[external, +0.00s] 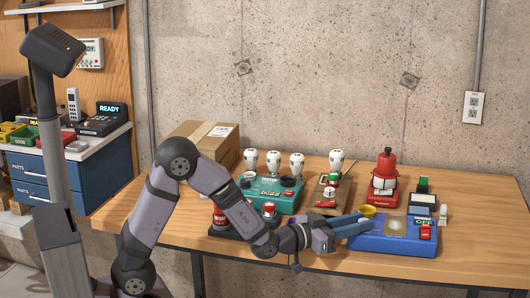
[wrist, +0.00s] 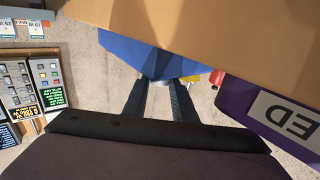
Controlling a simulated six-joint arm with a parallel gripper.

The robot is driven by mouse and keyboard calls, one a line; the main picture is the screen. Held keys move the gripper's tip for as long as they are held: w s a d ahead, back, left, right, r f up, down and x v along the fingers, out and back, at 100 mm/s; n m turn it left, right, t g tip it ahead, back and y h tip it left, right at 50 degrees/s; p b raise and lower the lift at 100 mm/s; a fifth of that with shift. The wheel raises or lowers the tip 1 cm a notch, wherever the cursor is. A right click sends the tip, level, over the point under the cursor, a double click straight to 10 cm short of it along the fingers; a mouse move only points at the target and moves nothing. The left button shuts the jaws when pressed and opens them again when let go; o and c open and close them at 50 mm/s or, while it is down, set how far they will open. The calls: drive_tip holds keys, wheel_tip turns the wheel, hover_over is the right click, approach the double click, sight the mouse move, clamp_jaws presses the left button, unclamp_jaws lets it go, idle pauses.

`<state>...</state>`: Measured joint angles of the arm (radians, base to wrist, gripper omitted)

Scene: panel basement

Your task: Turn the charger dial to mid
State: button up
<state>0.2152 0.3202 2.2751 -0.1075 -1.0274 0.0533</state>
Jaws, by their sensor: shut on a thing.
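The blue box (external: 390,243), which I take for the charger, stands at the right of the bench. It has a pale round plate, a red switch and a small green-lit display on top. My gripper (external: 366,223) reaches its left side from the left, low over the bench. In the wrist view both fingers (wrist: 162,86) point at the blue box (wrist: 128,50), close together. Their tips are shut on a small part there, apparently the dial. The tips largely hide it, so its setting cannot be read.
A teal device (external: 272,194) and a red machine (external: 385,178) stand farther back. Red items (external: 219,220) stand near my forearm. The bench front (external: 330,262) is clear.

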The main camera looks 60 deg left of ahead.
drive_tip(key=shift+w+a+r+m+h+b, duration=0.15)
drive_tip(key=shift+m+h+b, duration=0.35)
drive_tip(key=shift+h, duration=0.4)
drive_tip(key=o, duration=1)
drive_tip(key=shift+o, duration=0.2)
drive_tip(key=shift+s, duration=0.3)
drive_tip(key=shift+b+v, duration=0.35)
drive_tip(key=shift+v, duration=3.15)
drive_tip(key=shift+a, duration=0.1)
